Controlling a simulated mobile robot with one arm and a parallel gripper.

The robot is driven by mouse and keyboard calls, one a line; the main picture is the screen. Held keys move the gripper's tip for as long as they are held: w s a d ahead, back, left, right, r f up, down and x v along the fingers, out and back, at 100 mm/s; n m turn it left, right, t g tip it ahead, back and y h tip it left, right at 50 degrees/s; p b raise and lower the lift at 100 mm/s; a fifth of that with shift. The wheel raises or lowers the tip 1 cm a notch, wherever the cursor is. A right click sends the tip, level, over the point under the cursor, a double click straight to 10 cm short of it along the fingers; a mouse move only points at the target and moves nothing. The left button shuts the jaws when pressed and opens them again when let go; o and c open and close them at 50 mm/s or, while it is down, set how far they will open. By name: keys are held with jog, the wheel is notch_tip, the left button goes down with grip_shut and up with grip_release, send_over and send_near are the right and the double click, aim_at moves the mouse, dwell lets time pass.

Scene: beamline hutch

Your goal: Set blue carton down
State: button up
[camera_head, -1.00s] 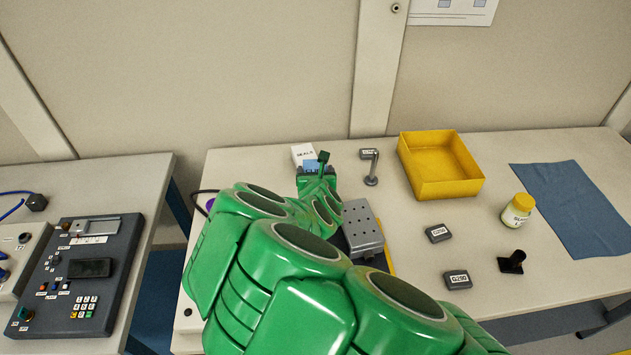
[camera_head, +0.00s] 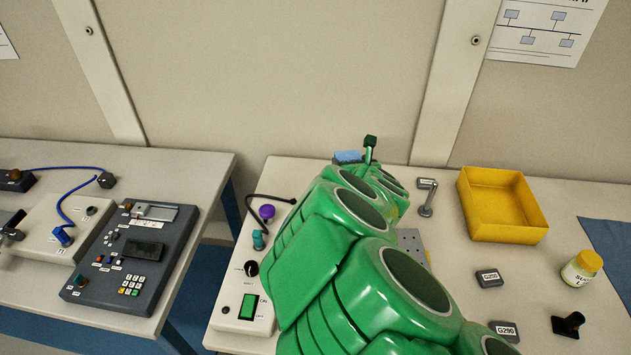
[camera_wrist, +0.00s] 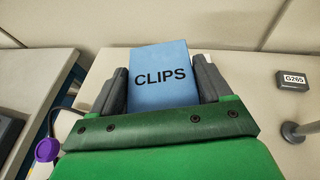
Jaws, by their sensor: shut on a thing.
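The blue carton, marked CLIPS, fills the space between the dark fingers of my gripper (camera_wrist: 162,72) in the wrist view. The carton (camera_wrist: 162,95) looks upright between them, its lower part hidden by the gripper body. In the head view only the top of the blue carton (camera_head: 348,157) shows past my green arm, near the back edge of the right-hand table (camera_head: 300,172). My arm hides the rest. I cannot tell whether its base touches the table.
A grey G265 block (camera_wrist: 292,80) and a metal post (camera_head: 428,200) stand to the right. Farther right are a yellow tray (camera_head: 503,235), a yellow-capped jar (camera_head: 581,268) and small grey blocks. A purple knob (camera_head: 267,211) and a switch box (camera_head: 243,312) are left of my arm.

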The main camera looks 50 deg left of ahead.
jog(key=shift+s+a+n+g+y, duration=0.8)
jog(key=shift+s+a+n+g, duration=0.9)
jog(key=shift+s+n+g, duration=1.55)
jog(key=shift+m, duration=0.25)
jog(key=shift+w+a+f, duration=1.05)
jog(key=shift+a+f, duration=0.7)
jog(key=shift+a, duration=0.3)
jog(key=shift+w+a+f, duration=1.1)
jog(key=shift+a+f, duration=0.65)
jog(key=shift+a, duration=0.25)
jog(key=shift+w+a+f, duration=1.05)
jog(key=shift+a+f, duration=0.7)
jog(key=shift+a, duration=0.3)
jog(key=shift+d+f, duration=0.1)
jog(key=shift+f, duration=1.3)
jog(key=shift+f, duration=0.1)
jog(key=o, duration=1)
